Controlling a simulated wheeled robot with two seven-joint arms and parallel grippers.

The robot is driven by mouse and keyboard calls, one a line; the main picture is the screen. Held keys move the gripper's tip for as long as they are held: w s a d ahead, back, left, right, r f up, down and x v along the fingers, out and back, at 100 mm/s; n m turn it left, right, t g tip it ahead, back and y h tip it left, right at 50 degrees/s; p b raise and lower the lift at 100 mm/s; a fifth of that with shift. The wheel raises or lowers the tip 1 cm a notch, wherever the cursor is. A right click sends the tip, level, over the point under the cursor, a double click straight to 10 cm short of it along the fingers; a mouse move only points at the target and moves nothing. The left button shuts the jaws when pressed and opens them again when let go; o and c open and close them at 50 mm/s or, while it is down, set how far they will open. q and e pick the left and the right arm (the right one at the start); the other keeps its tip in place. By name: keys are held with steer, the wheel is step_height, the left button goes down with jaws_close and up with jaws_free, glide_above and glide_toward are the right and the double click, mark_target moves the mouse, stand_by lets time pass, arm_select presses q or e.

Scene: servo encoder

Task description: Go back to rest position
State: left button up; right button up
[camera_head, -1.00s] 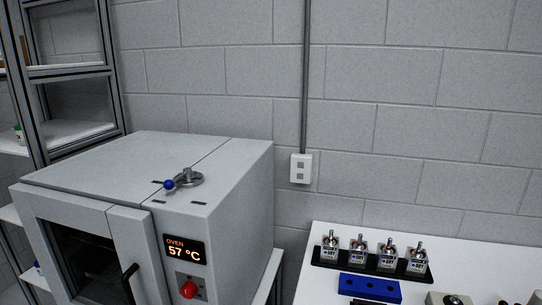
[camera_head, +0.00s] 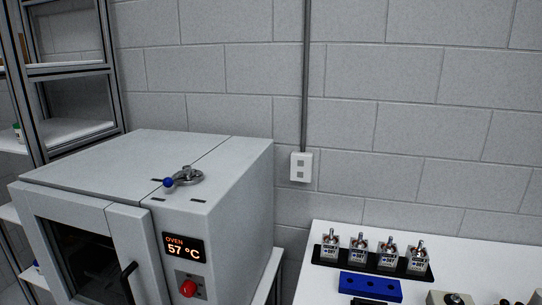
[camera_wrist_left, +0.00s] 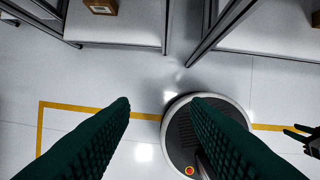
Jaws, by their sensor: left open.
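My left gripper (camera_wrist_left: 160,102) shows in the left wrist view as two dark green ridged fingers. They are wide apart with nothing between them, above the pale floor. Neither gripper shows in the head view. A small dark pronged part (camera_wrist_left: 304,140) at the right edge of the left wrist view may be my right gripper. It is too small and cut off to tell how its jaws stand.
An oven (camera_head: 232,225) reading 57 °C stands left, its door closed. A white table (camera_head: 330,235) at right holds a black rack of switches (camera_head: 388,268) and a blue block (camera_head: 370,286). Shelving (camera_head: 70,70) stands far left. Shelf legs (camera_wrist_left: 215,30) rise near my left gripper.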

arm_select(q)
step_height(320, 180, down, 14)
steer(key=s, duration=0.2)
steer(key=s+a+f+g+b, duration=0.2)
steer(key=s+a+f, duration=0.1)
steer(key=s+f, duration=1.4)
step_height(320, 180, down, 2)
steer(key=shift+s+f, duration=0.2)
steer(key=shift+a, duration=0.1)
